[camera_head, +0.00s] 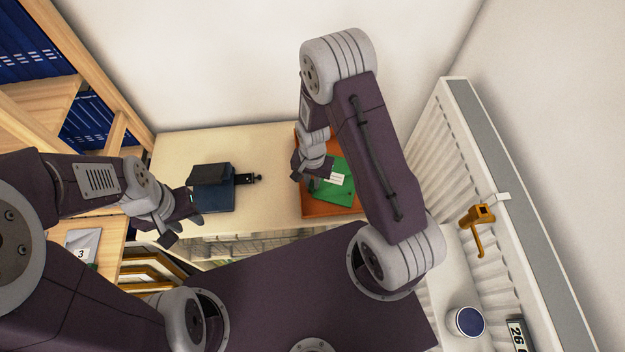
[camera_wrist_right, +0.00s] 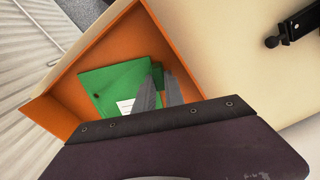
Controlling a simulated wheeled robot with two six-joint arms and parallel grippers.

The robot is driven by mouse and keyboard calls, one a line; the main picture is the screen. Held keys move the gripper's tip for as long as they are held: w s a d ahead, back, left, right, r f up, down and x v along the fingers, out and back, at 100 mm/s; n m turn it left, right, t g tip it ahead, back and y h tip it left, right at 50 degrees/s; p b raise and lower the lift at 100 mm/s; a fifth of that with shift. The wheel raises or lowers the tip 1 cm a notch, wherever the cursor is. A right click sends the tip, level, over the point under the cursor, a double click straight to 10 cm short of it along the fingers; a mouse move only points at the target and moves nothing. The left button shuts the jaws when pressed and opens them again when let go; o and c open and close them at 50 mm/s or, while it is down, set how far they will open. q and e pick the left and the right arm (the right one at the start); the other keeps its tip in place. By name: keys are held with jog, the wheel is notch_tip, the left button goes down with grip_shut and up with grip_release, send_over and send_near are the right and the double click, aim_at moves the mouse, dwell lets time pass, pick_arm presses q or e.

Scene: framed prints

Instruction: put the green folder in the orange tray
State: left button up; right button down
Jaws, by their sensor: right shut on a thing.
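The green folder (camera_head: 334,190) with a white label is inside the orange tray (camera_head: 316,210) on the cream table. My right gripper (camera_head: 306,174) is over the tray, at the folder's left edge in the head view. In the right wrist view, its fingers (camera_wrist_right: 160,88) are shut on the edge of the green folder (camera_wrist_right: 112,80), which lies within the walls of the orange tray (camera_wrist_right: 84,58). My arm hides part of the tray and folder in the head view. My left gripper (camera_head: 183,229) is open and empty near the table's left front edge.
A dark blue folder or box with a black object (camera_head: 211,176) lies left on the table, beside a small black device (camera_head: 248,178). Between it and the tray the table is bare. A radiator (camera_head: 470,170) stands at right, with an orange hook-shaped object (camera_head: 477,218).

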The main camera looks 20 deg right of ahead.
jog(key=c, duration=1.8)
grip_release()
jog(key=shift+f, duration=0.15)
jog(key=o, duration=0.4)
notch_tip(320, 180, up, 12)
jog(key=r, duration=0.1)
jog(key=s+d+r+n+t, duration=0.1)
jog(key=s+d+r+n, duration=0.1)
jog(key=s+r+n, duration=0.2)
jog(key=s+n, duration=0.3)
jog(key=s, duration=0.1)
jog(key=shift+s+d, duration=0.25)
jog(key=shift+s, duration=0.1)
